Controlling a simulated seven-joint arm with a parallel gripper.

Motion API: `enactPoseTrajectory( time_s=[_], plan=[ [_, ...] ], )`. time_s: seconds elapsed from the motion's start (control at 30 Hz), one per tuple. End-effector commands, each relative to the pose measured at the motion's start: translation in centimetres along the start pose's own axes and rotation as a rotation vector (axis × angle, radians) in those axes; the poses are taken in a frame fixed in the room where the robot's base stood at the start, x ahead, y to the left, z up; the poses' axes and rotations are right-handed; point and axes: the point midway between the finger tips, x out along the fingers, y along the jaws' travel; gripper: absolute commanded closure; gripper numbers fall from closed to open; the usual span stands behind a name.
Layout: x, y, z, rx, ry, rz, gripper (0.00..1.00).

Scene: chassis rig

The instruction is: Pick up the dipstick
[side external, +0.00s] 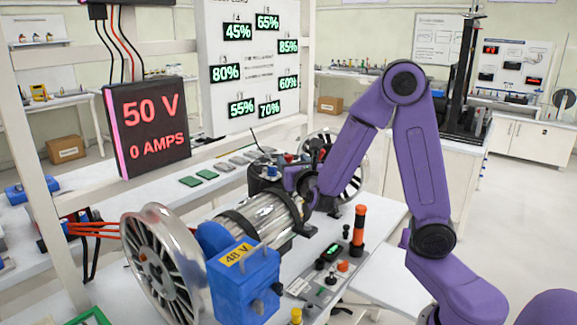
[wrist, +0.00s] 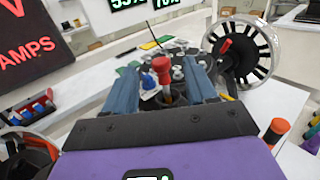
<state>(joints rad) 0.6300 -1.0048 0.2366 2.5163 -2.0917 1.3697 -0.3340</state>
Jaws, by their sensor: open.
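In the wrist view, a red-topped upright stick (wrist: 162,70), which looks like the dipstick, shows between the two blue-grey fingers of my gripper (wrist: 160,66). The fingers are apart, one on each side of it in the picture. I cannot tell whether they touch it or how far beyond them it stands. A second red-handled part (wrist: 225,47) stands to the right, in front of a spoked wheel. In the side view, my gripper (side external: 288,178) is low over the far end of the chassis, largely hidden by my purple wrist. A small red top (side external: 289,158) shows just beyond it.
A metal motor cylinder (side external: 265,215), a blue 48 V box (side external: 243,282) and a near wheel (side external: 160,265) fill the front of the rig. An orange-and-black cylinder (side external: 358,228) stands to the right. The 50 V display (side external: 148,125) is at left.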

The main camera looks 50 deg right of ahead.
Motion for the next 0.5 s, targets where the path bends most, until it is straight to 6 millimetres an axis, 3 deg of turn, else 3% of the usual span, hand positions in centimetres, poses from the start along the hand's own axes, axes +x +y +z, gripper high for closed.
enactPoseTrajectory(
  time_s=[0.3, 0.5],
  plan=[
    [3.9, -0.1, -0.1, -0.001, 0.001, -0.004, 0.44],
    [5.2, -0.1, -0.1, -0.001, 0.000, -0.001, 0.44]
  ],
)
